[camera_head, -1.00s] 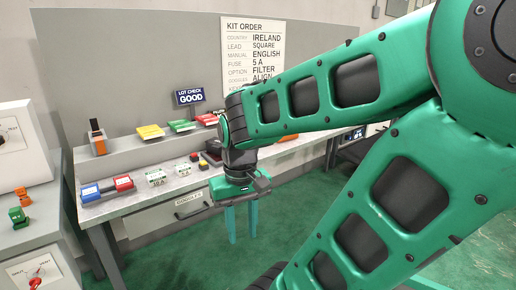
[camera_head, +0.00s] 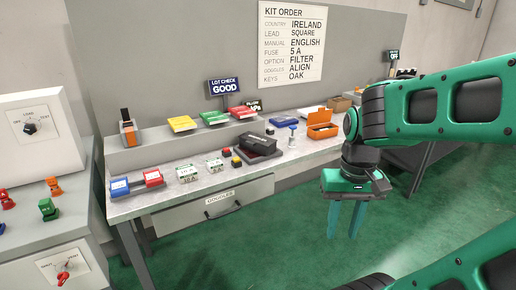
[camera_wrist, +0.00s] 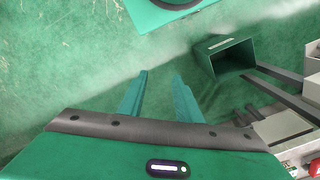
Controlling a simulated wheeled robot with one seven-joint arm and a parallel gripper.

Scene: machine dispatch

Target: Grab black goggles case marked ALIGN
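My gripper (camera_head: 345,235) hangs pointing down over the green floor, in front of the workbench and right of its drawer. Its two green fingers are apart with nothing between them; they also show in the wrist view (camera_wrist: 160,75). The drawer (camera_head: 240,203) under the bench carries a label that seems to read GOGGLES (camera_head: 219,198) and looks shut. A black box (camera_head: 258,145) sits on the bench top on a dark base; its marking is too small to read. I cannot make out a case marked ALIGN. The order board (camera_head: 291,45) lists ALIGN beside goggles.
The bench top (camera_head: 215,184) holds blue and red boxes (camera_head: 136,184), small cards and buttons. Manuals (camera_head: 213,118) lie on the shelf behind. An orange open box (camera_head: 321,126) stands at the right. A green bin (camera_wrist: 228,58) stands on the floor in the wrist view.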

